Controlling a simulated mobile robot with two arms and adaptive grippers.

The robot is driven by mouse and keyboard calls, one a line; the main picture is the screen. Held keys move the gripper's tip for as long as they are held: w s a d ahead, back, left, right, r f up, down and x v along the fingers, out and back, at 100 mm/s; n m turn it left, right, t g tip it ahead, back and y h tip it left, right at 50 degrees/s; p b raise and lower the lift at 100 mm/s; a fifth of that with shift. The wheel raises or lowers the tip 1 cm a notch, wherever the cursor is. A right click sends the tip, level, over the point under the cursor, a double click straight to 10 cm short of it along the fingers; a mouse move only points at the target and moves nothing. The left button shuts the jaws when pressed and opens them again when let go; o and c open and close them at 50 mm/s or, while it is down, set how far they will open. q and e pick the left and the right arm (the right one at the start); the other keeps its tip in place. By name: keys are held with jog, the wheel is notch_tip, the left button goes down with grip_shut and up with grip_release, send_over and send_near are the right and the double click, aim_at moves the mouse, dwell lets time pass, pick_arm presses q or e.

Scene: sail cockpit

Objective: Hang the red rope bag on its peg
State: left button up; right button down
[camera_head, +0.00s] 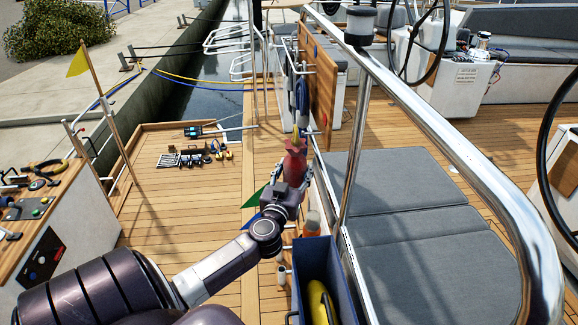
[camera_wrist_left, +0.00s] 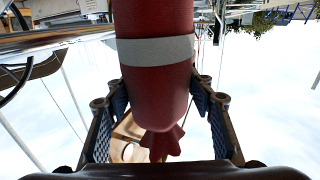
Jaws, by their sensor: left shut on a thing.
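The red rope bag (camera_head: 294,163) is in the middle of the head view, beside the lower part of a wooden peg board (camera_head: 319,80). My left gripper (camera_head: 293,178) is shut on it. In the left wrist view the red bag (camera_wrist_left: 155,88) has a pale band and a gathered end, and sits between the two fingers of the left gripper (camera_wrist_left: 160,103). Metal pegs (camera_head: 302,68) stick out of the board's left side. A dark blue bag (camera_head: 302,97) hangs there, just above the red bag. I cannot tell whether the red bag touches a peg. My right gripper is out of view.
A steel rail (camera_head: 440,115) curves close by on the right, over grey cushions (camera_head: 390,180). Small tools (camera_head: 190,155) lie on the deck at left. A yellow flag (camera_head: 77,64) stands further left.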

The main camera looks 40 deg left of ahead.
pick_arm(q)
jog(key=shift+w+d, duration=0.8)
jog(key=shift+w, duration=0.25)
jog(key=shift+w+d+f+b, duration=0.4)
jog(key=shift+w+f+b, duration=0.1)
jog(key=shift+b, duration=0.35)
jog(key=o, duration=1.6)
jog(key=shift+c, duration=0.2)
jog(key=shift+s+f, duration=0.1)
